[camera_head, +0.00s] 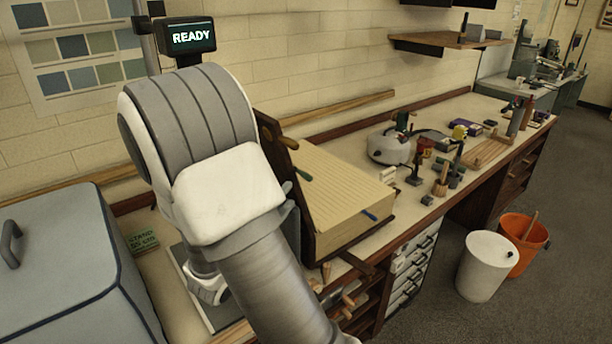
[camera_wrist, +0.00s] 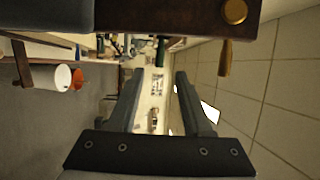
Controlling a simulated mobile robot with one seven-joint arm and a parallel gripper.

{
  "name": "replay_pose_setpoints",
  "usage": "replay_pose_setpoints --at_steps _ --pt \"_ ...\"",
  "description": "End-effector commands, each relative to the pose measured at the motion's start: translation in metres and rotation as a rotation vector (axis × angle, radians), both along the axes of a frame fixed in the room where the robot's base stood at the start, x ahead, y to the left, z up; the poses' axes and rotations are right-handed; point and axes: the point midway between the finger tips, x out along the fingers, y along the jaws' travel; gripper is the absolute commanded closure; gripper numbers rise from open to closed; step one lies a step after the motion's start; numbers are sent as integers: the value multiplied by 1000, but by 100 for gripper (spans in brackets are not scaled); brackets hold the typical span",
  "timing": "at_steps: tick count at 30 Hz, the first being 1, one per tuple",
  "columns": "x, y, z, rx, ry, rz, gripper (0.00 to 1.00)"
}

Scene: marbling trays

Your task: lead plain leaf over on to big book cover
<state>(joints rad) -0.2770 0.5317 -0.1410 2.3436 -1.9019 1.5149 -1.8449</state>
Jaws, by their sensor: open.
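The big book (camera_head: 345,225) stands on the bench to the right of my arm, a thick block of cream pages. Its dark brown cover (camera_head: 267,130) is raised at the left edge, partly hidden by my arm. The top face of the block (camera_head: 345,180) shows fine lines; I cannot tell a separate plain leaf there. In the wrist view, a dark brown board with a brass stud (camera_wrist: 233,11) fills the top, probably the cover. My gripper (camera_wrist: 158,76) is open, with no leaf visible between its fingers. In the head view my arm hides it.
A grey-lidded box (camera_head: 65,260) is at the left. A round pot (camera_head: 390,147) and small tools crowd the bench behind. White (camera_head: 485,268) and orange (camera_head: 525,240) bins stand on the floor.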

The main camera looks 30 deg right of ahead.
Motion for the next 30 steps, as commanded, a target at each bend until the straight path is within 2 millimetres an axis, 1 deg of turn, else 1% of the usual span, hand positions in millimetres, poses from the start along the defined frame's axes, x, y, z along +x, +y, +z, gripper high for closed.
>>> replay_pose_setpoints --at_steps 3,30 --pt "5 -10 1 0 0 -1 50" --pt "39 -73 9 1 -1 -1 50"
